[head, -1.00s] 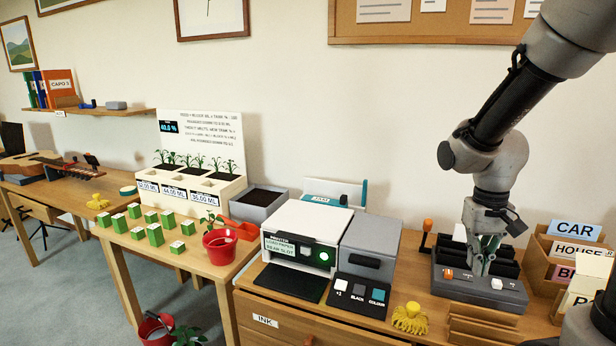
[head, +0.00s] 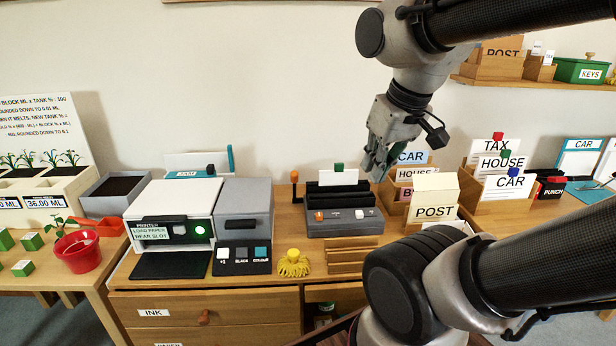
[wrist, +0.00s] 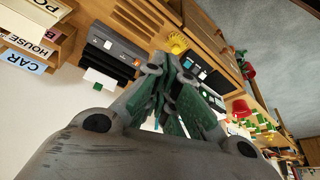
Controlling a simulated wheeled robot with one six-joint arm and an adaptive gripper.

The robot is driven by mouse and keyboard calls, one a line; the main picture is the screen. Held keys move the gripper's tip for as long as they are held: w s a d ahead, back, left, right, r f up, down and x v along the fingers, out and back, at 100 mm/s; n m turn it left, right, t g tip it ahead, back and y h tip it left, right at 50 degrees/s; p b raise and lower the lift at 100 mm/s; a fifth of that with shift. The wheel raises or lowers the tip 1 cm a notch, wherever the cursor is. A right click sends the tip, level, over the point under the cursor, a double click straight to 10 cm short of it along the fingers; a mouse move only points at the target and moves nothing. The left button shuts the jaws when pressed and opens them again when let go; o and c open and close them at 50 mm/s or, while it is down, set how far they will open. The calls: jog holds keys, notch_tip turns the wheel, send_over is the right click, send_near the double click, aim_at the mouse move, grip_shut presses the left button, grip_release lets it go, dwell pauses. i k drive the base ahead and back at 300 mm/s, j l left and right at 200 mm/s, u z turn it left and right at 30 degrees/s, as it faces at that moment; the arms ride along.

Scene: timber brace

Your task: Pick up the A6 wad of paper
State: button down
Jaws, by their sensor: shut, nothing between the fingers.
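My gripper (head: 374,170) is shut and empty, raised in the air just right of the dark slotted unit (head: 342,222). Its green fingers (wrist: 172,80) are together in the wrist view. A white card or paper piece (head: 338,178) with a green top stands in the unit's black slots. It also shows in the wrist view (wrist: 98,78), apart from my fingers. I see no A6 label on it, so I cannot tell whether it is the wad of paper. No other wad is clearly seen.
The printer (head: 172,215) reads "LOAD PAPER REAR SLOT". A yellow tassel-like object (head: 293,264) and a wooden rack (head: 352,254) lie in front. A POST box (head: 434,197) and card boxes stand to the right. The ink drawer (head: 200,308) is below.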

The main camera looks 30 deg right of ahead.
aim_at(340, 176)
jog(key=i+z, duration=0.2)
jog(key=z, duration=0.2)
jog(key=i+z, duration=0.35)
jog(key=k+l, duration=0.05)
jog(key=k, duration=0.05)
